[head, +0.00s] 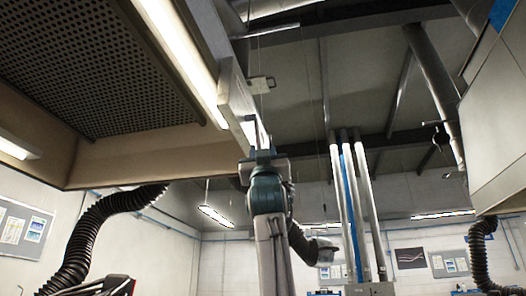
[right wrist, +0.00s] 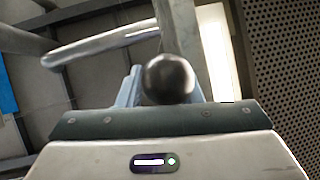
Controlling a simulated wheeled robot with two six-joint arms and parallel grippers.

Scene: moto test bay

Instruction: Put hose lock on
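My right gripper (head: 262,155) points up at the top of its grey and teal arm, near the lower end of a pale flat panel (head: 238,105) in the head view. In the right wrist view, a dark round knob (right wrist: 168,78) on a grey bar (right wrist: 180,28) stands in front of the gripper's pale blue fingers. It hides much of them, so I cannot tell whether they grip it. A black corrugated hose (head: 100,220) hangs at the left in the head view. I cannot clearly make out a hose lock. My left gripper is not in view.
A low overhead hood with a perforated panel (head: 95,65) and bright lamp (head: 182,55) fills the upper left. Vertical pipes (head: 350,200) stand right of my arm. Another black hose (head: 478,255) hangs at far right. A silver curved tube (right wrist: 100,45) shows in the wrist view.

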